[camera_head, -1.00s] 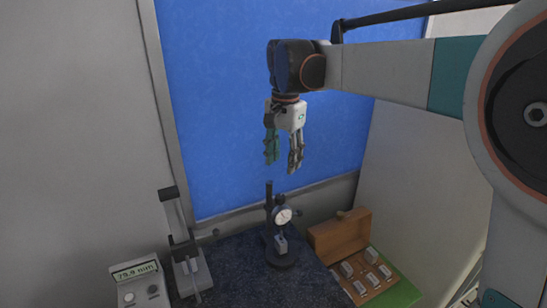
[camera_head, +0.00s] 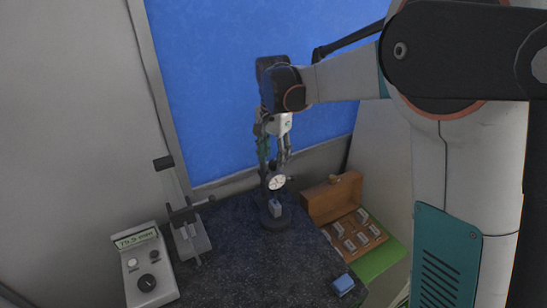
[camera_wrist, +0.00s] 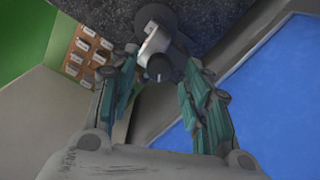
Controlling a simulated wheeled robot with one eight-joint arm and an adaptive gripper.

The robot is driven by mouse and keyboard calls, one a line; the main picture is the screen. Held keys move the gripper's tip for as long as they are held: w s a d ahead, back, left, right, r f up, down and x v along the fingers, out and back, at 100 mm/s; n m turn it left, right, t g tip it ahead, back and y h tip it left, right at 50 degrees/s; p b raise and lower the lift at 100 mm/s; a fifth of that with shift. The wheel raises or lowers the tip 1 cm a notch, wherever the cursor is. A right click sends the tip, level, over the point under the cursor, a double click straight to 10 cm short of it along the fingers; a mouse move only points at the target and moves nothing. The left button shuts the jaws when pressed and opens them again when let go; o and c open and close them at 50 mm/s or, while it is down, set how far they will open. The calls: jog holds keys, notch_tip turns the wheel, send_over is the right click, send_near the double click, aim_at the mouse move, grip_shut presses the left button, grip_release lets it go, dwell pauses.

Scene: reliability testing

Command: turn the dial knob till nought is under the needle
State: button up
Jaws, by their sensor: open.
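The dial gauge (camera_head: 277,182) has a round white face and hangs on a dark post over a round black base (camera_head: 276,221), with a small grey block (camera_head: 276,208) under it. Its numbers and needle are too small to read. My gripper (camera_head: 274,158) points down just above the gauge, its teal fingers apart and empty. In the wrist view my gripper (camera_wrist: 161,60) is open, with the top of the gauge stand (camera_wrist: 157,40) showing between and beyond the fingertips. I cannot tell whether a finger touches it.
A readout box (camera_head: 150,281) with knobs and a height stand (camera_head: 190,238) are on the left. A wooden case (camera_head: 332,199) of small blocks is on the right, by a green mat (camera_head: 381,261). A blue item (camera_head: 343,285) lies in front. The dark table's middle is clear.

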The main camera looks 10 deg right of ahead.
jog(key=shift+f, duration=0.8)
jog(key=shift+c, duration=0.6)
grip_shut()
